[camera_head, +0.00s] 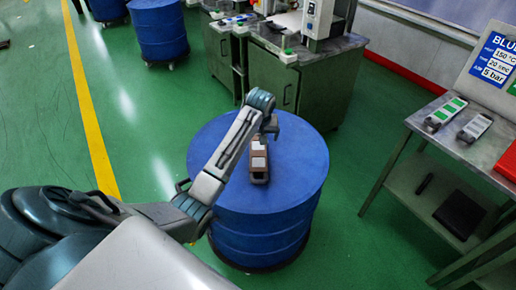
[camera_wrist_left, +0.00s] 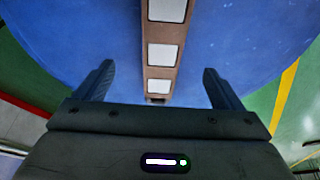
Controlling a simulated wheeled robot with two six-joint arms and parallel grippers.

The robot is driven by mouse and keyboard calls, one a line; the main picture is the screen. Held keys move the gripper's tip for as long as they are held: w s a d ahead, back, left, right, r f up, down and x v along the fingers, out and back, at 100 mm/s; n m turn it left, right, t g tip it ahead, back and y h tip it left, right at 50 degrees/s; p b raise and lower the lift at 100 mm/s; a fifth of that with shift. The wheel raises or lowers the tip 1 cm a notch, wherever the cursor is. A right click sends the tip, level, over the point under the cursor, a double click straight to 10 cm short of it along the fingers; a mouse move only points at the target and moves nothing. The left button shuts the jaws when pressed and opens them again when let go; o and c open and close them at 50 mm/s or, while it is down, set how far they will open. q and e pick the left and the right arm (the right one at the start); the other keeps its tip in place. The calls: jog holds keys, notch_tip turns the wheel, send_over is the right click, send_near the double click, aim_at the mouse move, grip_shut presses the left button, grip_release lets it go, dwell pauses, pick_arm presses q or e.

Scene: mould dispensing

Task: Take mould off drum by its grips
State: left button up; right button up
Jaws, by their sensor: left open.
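The mould (camera_head: 259,166) is a brown bar with white rectangular pads, lying on top of the blue drum (camera_head: 303,157). My left gripper (camera_head: 268,129) is over the drum at the far end of the mould, and my wrist partly hides that end. In the left wrist view the mould (camera_wrist_left: 161,55) runs between the two open fingers of my left gripper (camera_wrist_left: 157,84), with clear space on both sides. The fingers hold nothing. I cannot tell their height over the mould. My right gripper is not in view.
A metal table (camera_head: 455,143) at the right carries two long pieces (camera_head: 445,113) and a blue sign (camera_head: 494,58). Green cabinets (camera_head: 272,82) with a machine stand behind the drum. Other blue drums (camera_head: 159,30) stand at the back left. Green floor is free at left.

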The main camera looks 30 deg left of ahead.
pick_arm(q)
jog(key=shift+w+a+f, duration=0.1)
jog(key=shift+w+a, duration=0.1)
jog(key=shift+w, duration=0.05)
send_over(258, 146)
jog(key=s+d, duration=0.2)
notch_tip(258, 146, down, 5)
jog(key=shift+w+r+p, duration=0.1)
jog(key=shift+p, duration=0.2)
jog(key=shift+w+a+p+x, duration=0.1)
jog(key=shift+a+p+x, duration=0.15)
jog(key=shift+x, duration=1)
jog(key=shift+w+a+p+x, duration=0.15)
jog(key=shift+a+p+x, duration=0.1)
jog(key=shift+x, duration=1)
jog(key=shift+r, duration=0.15)
jog(key=shift+c, duration=0.2)
jog(key=c, duration=1.4)
jog(key=shift+w+r, duration=0.1)
jog(key=shift+c, duration=1)
